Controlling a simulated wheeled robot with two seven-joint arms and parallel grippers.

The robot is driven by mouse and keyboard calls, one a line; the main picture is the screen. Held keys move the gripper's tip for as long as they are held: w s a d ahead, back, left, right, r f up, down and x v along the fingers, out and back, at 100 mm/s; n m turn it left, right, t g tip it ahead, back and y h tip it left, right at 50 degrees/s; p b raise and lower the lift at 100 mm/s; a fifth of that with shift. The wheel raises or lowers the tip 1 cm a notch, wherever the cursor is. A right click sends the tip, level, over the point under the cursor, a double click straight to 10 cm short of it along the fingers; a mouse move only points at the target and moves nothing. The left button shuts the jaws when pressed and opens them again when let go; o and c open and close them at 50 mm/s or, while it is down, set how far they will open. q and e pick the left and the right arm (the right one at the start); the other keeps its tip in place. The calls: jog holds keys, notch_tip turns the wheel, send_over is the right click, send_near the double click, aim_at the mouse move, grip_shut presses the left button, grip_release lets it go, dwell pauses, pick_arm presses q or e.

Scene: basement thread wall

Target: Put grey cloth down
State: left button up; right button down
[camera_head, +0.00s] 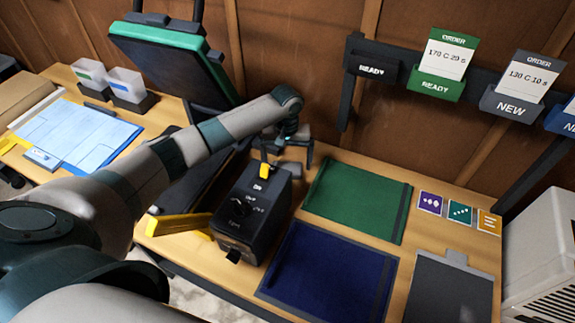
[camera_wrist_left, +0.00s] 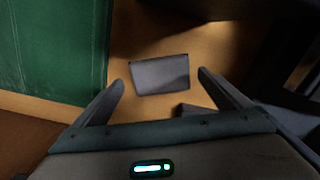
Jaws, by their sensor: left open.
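A small grey cloth (camera_wrist_left: 160,74) lies flat on the wooden tabletop in the left wrist view. My left gripper (camera_wrist_left: 161,80) is open, with one finger to each side of the cloth in that view and a gap between. Nothing is held between the fingers. In the head view my left gripper (camera_head: 294,155) is over the table behind the black box, pointing down. My right gripper is not in view.
A black box with a dial (camera_head: 252,212) stands just in front of the gripper. A green mat (camera_head: 357,200), a blue mat (camera_head: 328,274) and a dark grey board (camera_head: 447,290) lie to the right. Order cards hang on a wall rail (camera_head: 372,67).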

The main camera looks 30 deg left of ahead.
aim_at(287, 168)
pick_arm(q)
notch_tip(287, 168, up, 10)
jog(key=b, duration=0.2)
jog(key=shift+r, duration=0.15)
jog(key=shift+w, duration=0.1)
dwell(0.6)
